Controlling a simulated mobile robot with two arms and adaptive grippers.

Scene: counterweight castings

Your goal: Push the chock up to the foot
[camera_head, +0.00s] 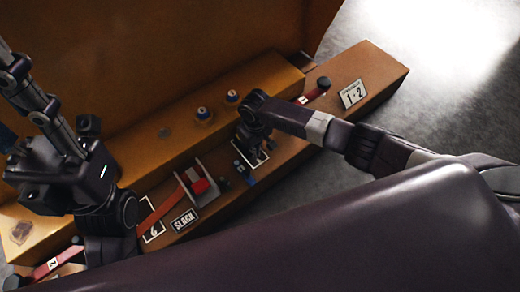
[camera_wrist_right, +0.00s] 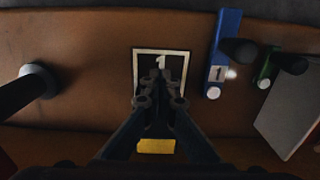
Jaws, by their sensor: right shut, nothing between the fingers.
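I cannot tell for sure which piece is the chock or which is the foot. A red block (camera_head: 200,186) sits in a grey bracket (camera_head: 208,200) on the brown ledge. A red bar (camera_head: 160,211) slants down-left from it. My right gripper (camera_head: 256,146) points down at a white-framed black square marked 1 (camera_head: 262,157), which also shows in the right wrist view (camera_wrist_right: 138,68). There its fingers (camera_wrist_right: 158,82) are together and empty, hiding the square's lower part. My left gripper (camera_head: 108,240) is at the lower left; its fingertips are hidden.
A blue lever (camera_wrist_right: 220,50) and a green lever (camera_wrist_right: 264,70), both black-knobbed, stand right of the square. A red lever (camera_head: 312,95) lies beside the 1·2 plate (camera_head: 352,94). A SLACK plate (camera_head: 184,220) lies near the front edge. A tall brown wall (camera_head: 150,60) rises behind.

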